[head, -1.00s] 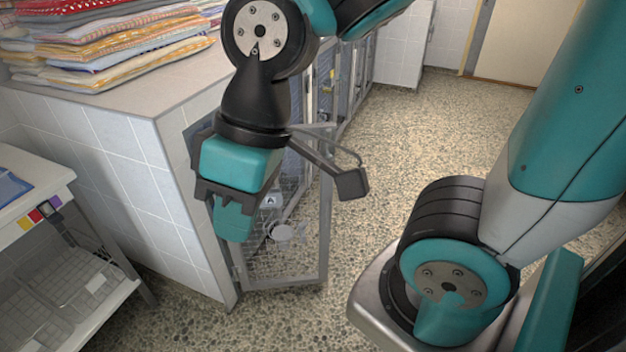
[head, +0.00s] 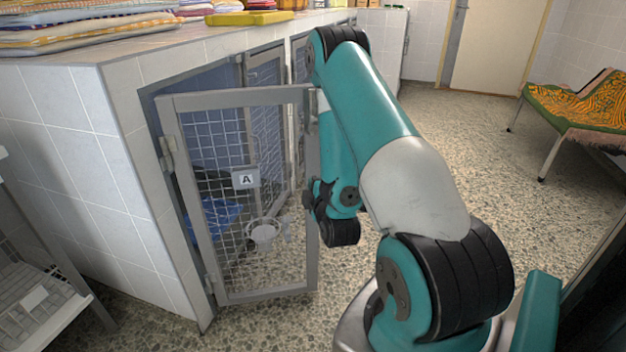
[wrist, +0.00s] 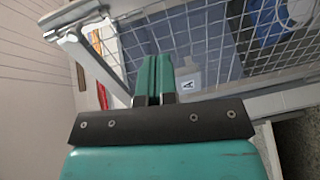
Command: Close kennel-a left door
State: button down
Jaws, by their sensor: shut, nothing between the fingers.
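The kennel-a left door (head: 263,97) is a grey metal frame with wire mesh and a white "A" plate (head: 245,178). It stands open, swung out from the tiled kennel block, with hinges at its left edge. My arm comes down beside the door's free right edge; in the head view my gripper's fingers are hidden or too small to make out. In the wrist view my gripper (wrist: 154,63) shows its two teal fingers together and empty, with the door's mesh (wrist: 195,40) and "A" plate beyond. I cannot tell whether the fingers touch the door.
A bowl (head: 263,233) sits in a ring holder at the door. Folded towels (head: 90,28) lie on the kennel top. A shelf cart (head: 40,300) stands at the lower left. A cot with a patterned blanket (head: 585,110) is at the right. The speckled floor between is clear.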

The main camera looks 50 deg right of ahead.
jog(key=s+d+f+h, duration=0.1)
jog(key=s, duration=0.1)
send_near(312, 157)
jog(key=shift+n, duration=0.3)
jog(key=x, duration=0.7)
jog(key=shift+w+d+f, duration=0.1)
jog(key=shift+w+f, duration=0.05)
jog(key=shift+w, duration=0.15)
jog(key=shift+w+d, duration=0.1)
